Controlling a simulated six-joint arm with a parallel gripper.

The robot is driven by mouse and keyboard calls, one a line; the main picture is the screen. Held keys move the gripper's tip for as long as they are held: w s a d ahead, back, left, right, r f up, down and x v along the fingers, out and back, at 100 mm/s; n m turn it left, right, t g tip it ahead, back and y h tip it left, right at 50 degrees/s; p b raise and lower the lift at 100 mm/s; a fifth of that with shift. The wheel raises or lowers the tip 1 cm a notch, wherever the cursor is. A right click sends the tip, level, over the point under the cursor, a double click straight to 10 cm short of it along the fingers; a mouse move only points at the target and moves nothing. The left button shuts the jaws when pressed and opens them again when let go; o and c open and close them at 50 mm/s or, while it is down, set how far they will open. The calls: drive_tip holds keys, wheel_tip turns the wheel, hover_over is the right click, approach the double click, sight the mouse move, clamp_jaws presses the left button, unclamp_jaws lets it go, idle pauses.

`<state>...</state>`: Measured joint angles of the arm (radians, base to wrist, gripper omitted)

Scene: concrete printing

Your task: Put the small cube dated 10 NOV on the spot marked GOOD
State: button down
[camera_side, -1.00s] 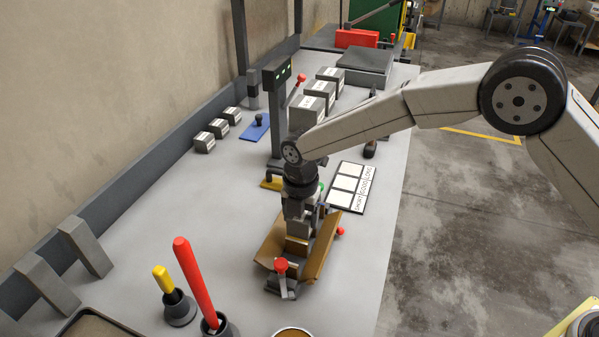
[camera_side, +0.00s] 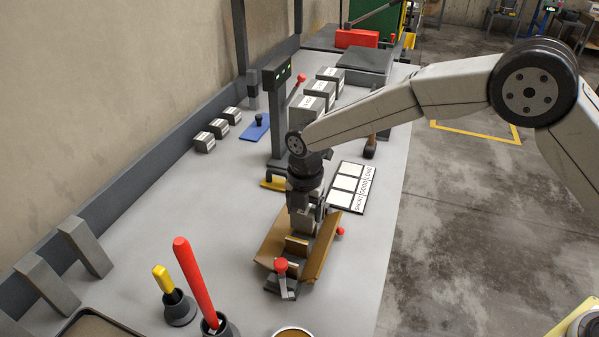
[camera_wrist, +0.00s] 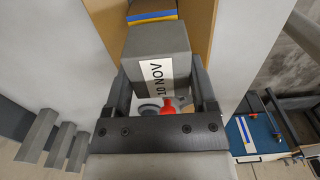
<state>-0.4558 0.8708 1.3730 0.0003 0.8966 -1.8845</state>
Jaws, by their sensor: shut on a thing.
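The small grey cube (camera_wrist: 150,42) has a white label reading 10 NOV, which faces the wrist camera. My gripper (camera_wrist: 160,82) is shut on it, with one finger on each side. In the side view, my gripper (camera_side: 304,217) holds the cube just above the brown angled cradle (camera_side: 323,248). The spot marked GOOD (camera_side: 347,184) is the middle white panel on a dark-edged board, between SHORT and LONG. It lies behind and right of my gripper, and nothing stands on it.
A tall scale post (camera_side: 277,130) stands behind my gripper. Three small cubes (camera_side: 218,129) line the left wall. Larger labelled cubes (camera_side: 319,95) stand farther back. Red-handled (camera_side: 190,280) and yellow-handled tools stand at the front. A red-knobbed clamp (camera_side: 281,268) sits at the cradle's near end.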

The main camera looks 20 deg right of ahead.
drive_tip(key=s+d+r+m, duration=0.1)
drive_tip(key=d+r+m, duration=0.15)
drive_tip(key=d, duration=0.85)
drive_tip(key=s+d+r+m, duration=0.15)
drive_tip(key=d+r, duration=0.25)
drive_tip(key=d, duration=0.7)
drive_tip(key=w+f, duration=0.2)
drive_tip(key=w, duration=0.2)
drive_tip(key=w+f, duration=0.3)
drive_tip(key=w, duration=0.1)
drive_tip(key=w+f, duration=0.3)
drive_tip(key=w, duration=0.2)
drive_tip(key=shift+a+f, duration=0.1)
drive_tip(key=shift+a, duration=0.15)
drive_tip(key=shift+w+f, duration=0.65)
drive_tip(key=shift+f, duration=0.05)
drive_tip(key=shift+w+f, duration=0.1)
drive_tip(key=shift+f, duration=0.1)
drive_tip(key=shift+w+f, duration=0.1)
drive_tip(key=shift+f, duration=1.45)
drive_tip(key=shift+f, duration=0.1)
